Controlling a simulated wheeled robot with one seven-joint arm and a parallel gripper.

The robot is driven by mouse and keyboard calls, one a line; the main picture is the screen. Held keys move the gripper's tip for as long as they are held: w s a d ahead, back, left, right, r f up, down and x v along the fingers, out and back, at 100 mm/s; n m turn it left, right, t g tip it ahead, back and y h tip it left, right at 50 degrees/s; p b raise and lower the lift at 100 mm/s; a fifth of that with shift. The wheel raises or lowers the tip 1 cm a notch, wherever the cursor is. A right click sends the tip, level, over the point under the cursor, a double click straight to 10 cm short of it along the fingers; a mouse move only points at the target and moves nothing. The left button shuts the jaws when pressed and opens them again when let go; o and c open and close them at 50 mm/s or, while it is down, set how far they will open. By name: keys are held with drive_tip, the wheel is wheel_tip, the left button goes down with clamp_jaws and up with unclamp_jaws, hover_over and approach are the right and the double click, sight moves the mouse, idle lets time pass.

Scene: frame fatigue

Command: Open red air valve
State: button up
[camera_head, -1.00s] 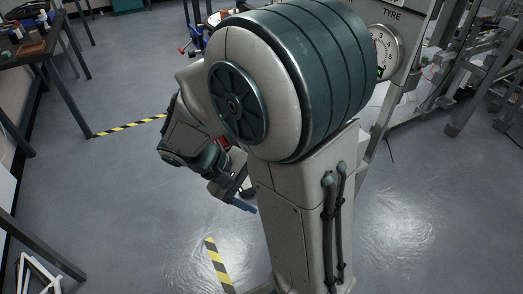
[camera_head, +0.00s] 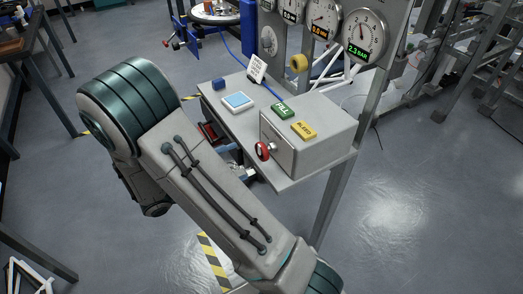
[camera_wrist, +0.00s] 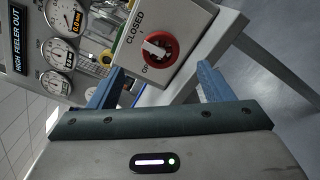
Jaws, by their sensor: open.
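The red air valve (camera_head: 262,151) sits on the front face of a grey box (camera_head: 289,147) on the bench. In the wrist view the valve (camera_wrist: 170,60) is a red ring with a white handle, beside a CLOSED label and a partly visible label starting "OP". My gripper (camera_wrist: 159,70) is open, its two blue fingers apart on either side of the valve in that view. The valve lies beyond the fingers, and I see no contact. In the head view my gripper (camera_head: 236,161) is partly hidden behind my arm, left of and slightly below the valve.
The bench (camera_head: 235,115) carries a green FILL button (camera_head: 283,111), a yellow BLEED button (camera_head: 304,130) and a small blue-white screen (camera_head: 238,101). Several gauges (camera_head: 363,38) stand behind. A red-trimmed drawer or bin (camera_head: 209,131) is under the bench. Floor at right is open.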

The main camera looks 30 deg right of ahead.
sight(260, 153)
drive_tip(key=d+p, duration=0.1)
drive_tip(key=d, duration=0.8)
drive_tip(key=shift+w+d, duration=0.15)
drive_tip(key=c, duration=1)
